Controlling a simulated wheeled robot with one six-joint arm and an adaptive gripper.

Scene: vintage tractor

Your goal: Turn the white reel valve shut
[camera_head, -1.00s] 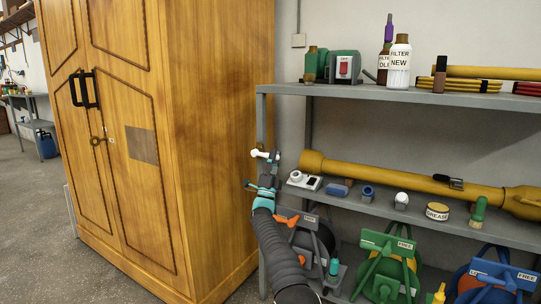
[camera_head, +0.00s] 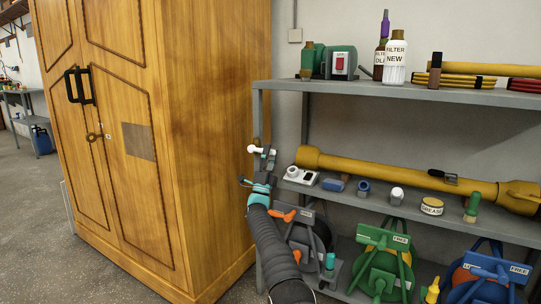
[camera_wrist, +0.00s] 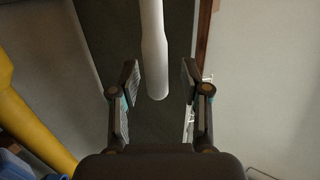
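The white valve handle (camera_head: 262,150) shows small in the head view, at the left end of the shelf unit beside the wardrobe. In the wrist view the white handle (camera_wrist: 154,55) is a long bar coming down from the top edge, with its rounded end in the gap between my fingers. My gripper (camera_wrist: 161,80) is open, with one finger on each side of the bar and visible space on both sides. In the head view my gripper (camera_head: 264,165) is just below the white handle. The valve's body and mounting cannot be made out.
A wooden wardrobe (camera_head: 215,130) stands close on the left. The middle shelf (camera_head: 345,198) carries a yellow tube (camera_head: 400,178) and small items just right of my gripper. Reels, among them a green one (camera_head: 384,240), are below. The yellow tube also shows in the wrist view (camera_wrist: 30,125).

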